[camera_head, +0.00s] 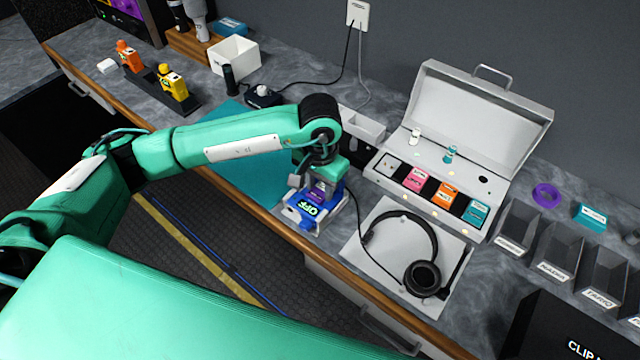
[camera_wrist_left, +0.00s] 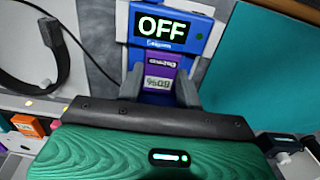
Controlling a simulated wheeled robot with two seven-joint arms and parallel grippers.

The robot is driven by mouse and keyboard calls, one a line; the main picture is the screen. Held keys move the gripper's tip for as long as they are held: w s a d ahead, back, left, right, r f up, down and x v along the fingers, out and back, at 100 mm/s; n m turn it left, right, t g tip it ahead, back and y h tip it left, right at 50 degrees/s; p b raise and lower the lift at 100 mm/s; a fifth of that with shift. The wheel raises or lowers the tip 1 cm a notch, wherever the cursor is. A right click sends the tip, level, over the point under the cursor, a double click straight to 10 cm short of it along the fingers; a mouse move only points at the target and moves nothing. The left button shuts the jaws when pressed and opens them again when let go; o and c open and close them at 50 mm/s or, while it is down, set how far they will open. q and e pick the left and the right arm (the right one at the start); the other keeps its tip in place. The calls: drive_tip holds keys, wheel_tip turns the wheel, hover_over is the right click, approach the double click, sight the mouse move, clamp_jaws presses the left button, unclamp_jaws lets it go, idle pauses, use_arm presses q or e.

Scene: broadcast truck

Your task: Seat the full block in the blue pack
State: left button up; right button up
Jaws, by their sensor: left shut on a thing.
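The blue pack (camera_head: 303,214) sits near the front edge of the counter, its screen reading OFF. It also shows at the top of the left wrist view (camera_wrist_left: 190,41). A purple block (camera_wrist_left: 160,75) with a pale label sits between the fingertips of my left gripper (camera_wrist_left: 159,88), which is shut on it. The block is at the pack's near side in that view; I cannot tell how deep it sits in the pack. In the head view the purple block (camera_head: 319,192) shows just under my left gripper (camera_head: 318,182). My right gripper is out of view.
An open grey case (camera_head: 404,206) with pink, orange and teal blocks stands to the right. A headset (camera_head: 424,277) lies on a pale mat, its cable running near the pack. A teal mat (camera_head: 235,150) lies left. Labelled bins (camera_head: 557,255) stand at far right.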

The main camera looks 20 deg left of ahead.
sight(320, 190)
use_arm(q)
drive_tip(key=o, duration=0.9)
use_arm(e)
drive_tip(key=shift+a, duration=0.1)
use_arm(q)
wheel_tip(320, 190, up, 14)
drive_tip(key=b, duration=0.2)
drive_tip(key=shift+f+b, duration=0.1)
drive_tip(key=shift+b, duration=0.3)
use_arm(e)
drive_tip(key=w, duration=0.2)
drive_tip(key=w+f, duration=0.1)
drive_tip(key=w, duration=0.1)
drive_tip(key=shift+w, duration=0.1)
